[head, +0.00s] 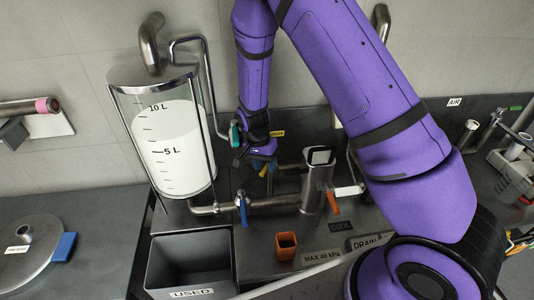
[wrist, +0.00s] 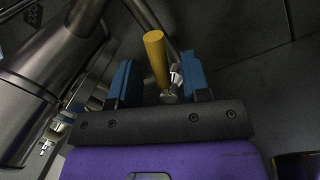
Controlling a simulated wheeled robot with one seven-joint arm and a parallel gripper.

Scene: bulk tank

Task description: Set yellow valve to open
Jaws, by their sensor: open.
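The yellow valve handle (wrist: 156,58) is a short yellow bar on a metal stem. In the wrist view it stands between the two blue fingers of my gripper (wrist: 161,82), with a gap on either side. My gripper is open around it and does not visibly grip it. In the head view my gripper (head: 262,164) is behind the steel pipework right of the tank. Only a small yellow bit (head: 263,171) shows there, and my gripper hides most of the valve.
A glass tank (head: 172,150) of white liquid stands to the left. A blue valve handle (head: 243,210) and an orange one (head: 333,203) are on the pipes nearby. A grey USED bin (head: 190,245) and an orange cup (head: 286,246) stand in front. A steel pipe runs close beside my gripper.

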